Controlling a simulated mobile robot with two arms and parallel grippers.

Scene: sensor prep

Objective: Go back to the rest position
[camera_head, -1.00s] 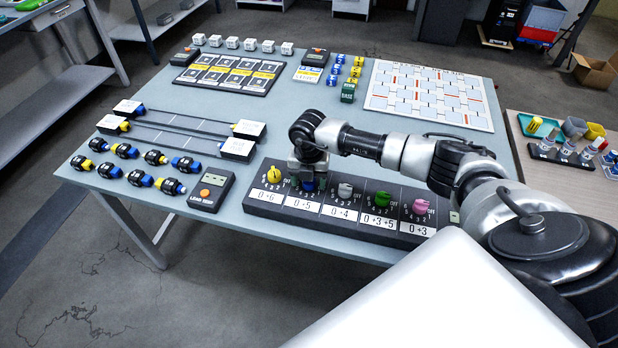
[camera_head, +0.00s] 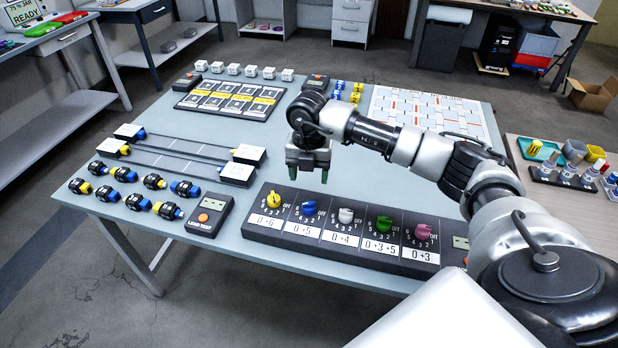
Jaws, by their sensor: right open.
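My right gripper (camera_head: 308,176) hangs fingers-down above the table, just behind the dial panel (camera_head: 262,236). It is open and empty, with its greenish fingertips apart and clear of the dials. The panel carries a yellow dial (camera_head: 273,200), a blue dial (camera_head: 308,209), a white dial (camera_head: 345,215), a green dial (camera_head: 383,223) and a pink dial (camera_head: 423,231), each above a number label. My right arm reaches in from the right. My left gripper is not in view.
The grey table (camera_head: 190,250) holds a handheld tester (camera_head: 210,214), several black connectors (camera_head: 154,181), cable strips (camera_head: 180,146), a card tray (camera_head: 230,98), white cubes (camera_head: 235,69) and a large grid board (camera_head: 430,110). A side table (camera_head: 545,180) with bottles stands at the right.

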